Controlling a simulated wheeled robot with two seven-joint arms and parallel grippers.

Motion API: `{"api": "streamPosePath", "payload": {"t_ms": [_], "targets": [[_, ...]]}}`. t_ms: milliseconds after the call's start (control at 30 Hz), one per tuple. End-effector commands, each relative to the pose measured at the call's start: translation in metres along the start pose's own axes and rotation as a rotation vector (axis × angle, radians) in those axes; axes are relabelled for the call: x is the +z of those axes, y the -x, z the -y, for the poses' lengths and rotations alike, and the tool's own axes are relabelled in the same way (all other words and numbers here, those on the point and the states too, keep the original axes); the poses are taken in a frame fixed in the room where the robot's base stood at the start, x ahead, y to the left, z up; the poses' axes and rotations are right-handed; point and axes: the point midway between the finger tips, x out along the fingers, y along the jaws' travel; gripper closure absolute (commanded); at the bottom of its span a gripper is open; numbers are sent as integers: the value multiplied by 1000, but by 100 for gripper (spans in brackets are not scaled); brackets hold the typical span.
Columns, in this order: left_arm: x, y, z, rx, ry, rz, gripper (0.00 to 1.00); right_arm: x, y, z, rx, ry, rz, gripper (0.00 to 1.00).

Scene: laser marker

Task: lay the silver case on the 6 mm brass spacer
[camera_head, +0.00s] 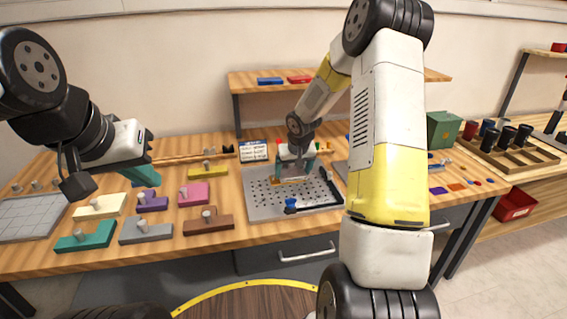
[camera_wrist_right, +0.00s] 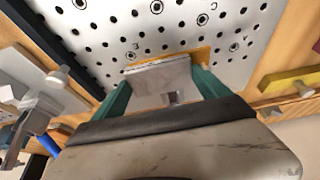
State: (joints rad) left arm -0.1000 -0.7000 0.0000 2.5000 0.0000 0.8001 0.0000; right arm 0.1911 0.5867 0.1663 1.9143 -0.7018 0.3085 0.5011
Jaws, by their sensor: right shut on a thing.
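My right gripper (camera_head: 294,166) is over the perforated metal plate (camera_head: 258,207). In the right wrist view its teal fingers (camera_wrist_right: 162,88) are shut on the silver case (camera_wrist_right: 160,78), a flat grey piece with a small notch. The brass spacer (camera_wrist_right: 201,54) shows as a gold strip just past the case's far edge, on the plate; it also shows below the gripper in the head view (camera_head: 291,181). The case overlaps the spacer in the picture; I cannot tell whether they touch. My left gripper (camera_head: 143,174) hangs over the table's left part, its opening unclear.
Several coloured blocks with knobs, such as a teal one (camera_head: 84,237) and a pink one (camera_head: 195,194), stand left of the plate. A green box (camera_head: 441,130) stands further right.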

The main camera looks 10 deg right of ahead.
Motion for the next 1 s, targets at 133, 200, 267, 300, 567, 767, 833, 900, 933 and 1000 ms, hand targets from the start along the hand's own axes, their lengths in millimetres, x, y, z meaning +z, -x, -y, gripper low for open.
{"api": "streamPosePath", "payload": {"t_ms": [133,200,267,300,567,767,833,900,933,1000], "targets": [[0,0,0,0,0,0,100,1,-3,0,0,1,1,8],[0,0,0,0,0,0,100,1,-3,0,-1,1,1,5],[0,0,0,0,0,0,100,1,-2,0,-1,1,1,5],[0,0,0,0,0,0,100,1,-2,0,-1,1,1,5],[0,0,0,0,0,0,100,-1,10,-1,1,0,-2,5],[0,0,0,0,0,0,100,-2,50,-1,1,-1,-6,5],[0,0,0,0,0,0,100,-1,66,-1,2,0,-4,5],[0,0,0,0,0,0,100,-1,80,-1,2,-1,-3,5],[0,0,0,0,0,0,100,-1,86,-1,1,-1,-3,5],[0,0,0,0,0,0,100,-1,98,-1,1,-1,-2,5]]}}
